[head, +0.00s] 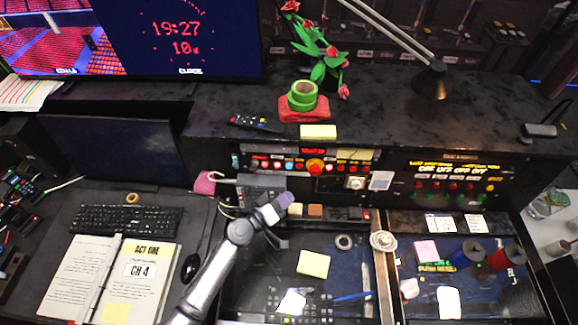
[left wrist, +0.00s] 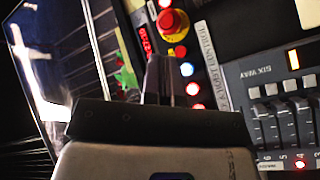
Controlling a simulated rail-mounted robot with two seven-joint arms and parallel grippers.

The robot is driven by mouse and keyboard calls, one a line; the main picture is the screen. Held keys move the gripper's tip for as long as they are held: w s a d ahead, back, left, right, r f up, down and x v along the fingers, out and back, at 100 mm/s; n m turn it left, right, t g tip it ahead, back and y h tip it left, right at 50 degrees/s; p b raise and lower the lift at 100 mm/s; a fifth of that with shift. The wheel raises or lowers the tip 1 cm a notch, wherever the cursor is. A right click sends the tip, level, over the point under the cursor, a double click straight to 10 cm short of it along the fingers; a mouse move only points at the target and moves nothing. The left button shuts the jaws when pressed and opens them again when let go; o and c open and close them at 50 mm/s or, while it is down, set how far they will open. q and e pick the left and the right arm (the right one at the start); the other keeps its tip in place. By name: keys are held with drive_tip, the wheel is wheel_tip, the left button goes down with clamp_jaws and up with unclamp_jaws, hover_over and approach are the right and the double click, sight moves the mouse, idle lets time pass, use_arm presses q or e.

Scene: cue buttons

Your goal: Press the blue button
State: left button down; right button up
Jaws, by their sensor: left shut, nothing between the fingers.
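The blue button (left wrist: 186,69) is lit and shows in the left wrist view, in a row of small round lit buttons beside a red mushroom button (left wrist: 172,22). My left gripper (head: 284,202) is shut and empty, in front of and below this panel. In the left wrist view its fingers (left wrist: 160,75) appear just left of the blue button; I cannot tell whether they touch it. My right gripper is out of view.
A switch panel (head: 450,185) stands to the right. A keyboard (head: 122,220) and an open binder (head: 110,275) lie at left. In the left wrist view a slider unit (left wrist: 285,110) stands close on the right.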

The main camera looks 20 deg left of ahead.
sight(289, 166)
use_arm(q)
drive_tip(key=shift+w, duration=0.1)
drive_tip(key=w+a+f+b, duration=0.1)
drive_tip(key=w+b, duration=0.3)
drive_tip(key=w, duration=0.4)
drive_tip(key=shift+a+f, duration=0.15)
drive_tip(key=shift+a, duration=0.65)
drive_tip(key=shift+w+b, duration=0.15)
drive_tip(key=shift+b, duration=0.25)
idle(1.2)
drive_tip(key=shift+w+a+b, duration=0.15)
drive_tip(key=shift+w+b, duration=0.15)
drive_tip(key=shift+b, duration=0.1)
drive_tip(key=shift+w+f, duration=0.1)
drive_tip(key=shift+w, duration=0.05)
idle(0.5)
